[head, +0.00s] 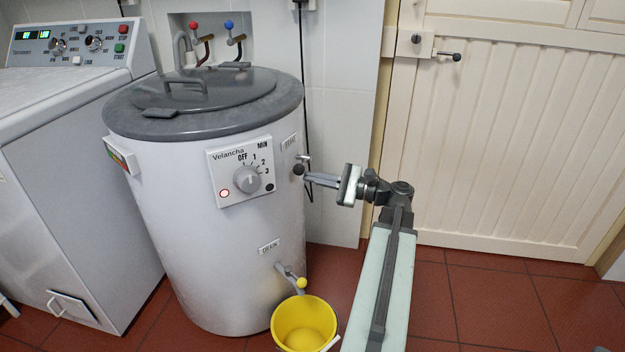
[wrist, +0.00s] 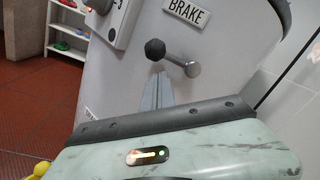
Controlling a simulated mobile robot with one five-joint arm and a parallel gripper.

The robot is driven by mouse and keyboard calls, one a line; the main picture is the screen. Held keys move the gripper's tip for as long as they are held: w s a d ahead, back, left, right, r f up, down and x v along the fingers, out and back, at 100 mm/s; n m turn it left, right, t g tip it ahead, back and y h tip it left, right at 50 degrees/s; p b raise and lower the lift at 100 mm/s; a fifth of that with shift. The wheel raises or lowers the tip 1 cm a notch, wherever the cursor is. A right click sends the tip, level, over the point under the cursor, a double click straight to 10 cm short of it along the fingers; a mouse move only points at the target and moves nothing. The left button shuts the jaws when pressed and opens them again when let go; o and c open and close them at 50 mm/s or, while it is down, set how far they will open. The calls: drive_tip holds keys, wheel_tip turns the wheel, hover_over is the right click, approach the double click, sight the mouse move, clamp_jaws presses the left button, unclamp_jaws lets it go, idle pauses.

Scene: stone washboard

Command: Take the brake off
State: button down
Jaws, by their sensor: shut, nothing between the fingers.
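The brake lever (wrist: 173,58) is a short silver rod with a round black knob (wrist: 155,49), mounted on the side of the white tub under a "BRAKE" plate (wrist: 187,12). In the wrist view the knob is at the rod's left end and the silver pivot (wrist: 193,69) at its right. In the head view the knob (head: 298,169) shows at the tub's right edge. My gripper (head: 309,181) is shut and empty, its tips just beside the knob. In the wrist view my shut fingers (wrist: 160,78) point at the lever from just below; contact cannot be told.
The tub's front has a dial panel (head: 240,171) and a drain tap (head: 290,280) above a yellow bucket (head: 304,325). A white washing machine (head: 75,170) stands left. A cream door (head: 510,140) is behind on the right. Red floor (head: 490,300) is clear on the right.

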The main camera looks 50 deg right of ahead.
drive_tip(key=d+f+b+v, duration=0.1)
drive_tip(key=f+v, duration=0.1)
drive_tip(key=v, duration=0.8)
drive_tip(key=shift+d, duration=0.3)
drive_tip(key=shift+f, duration=0.1)
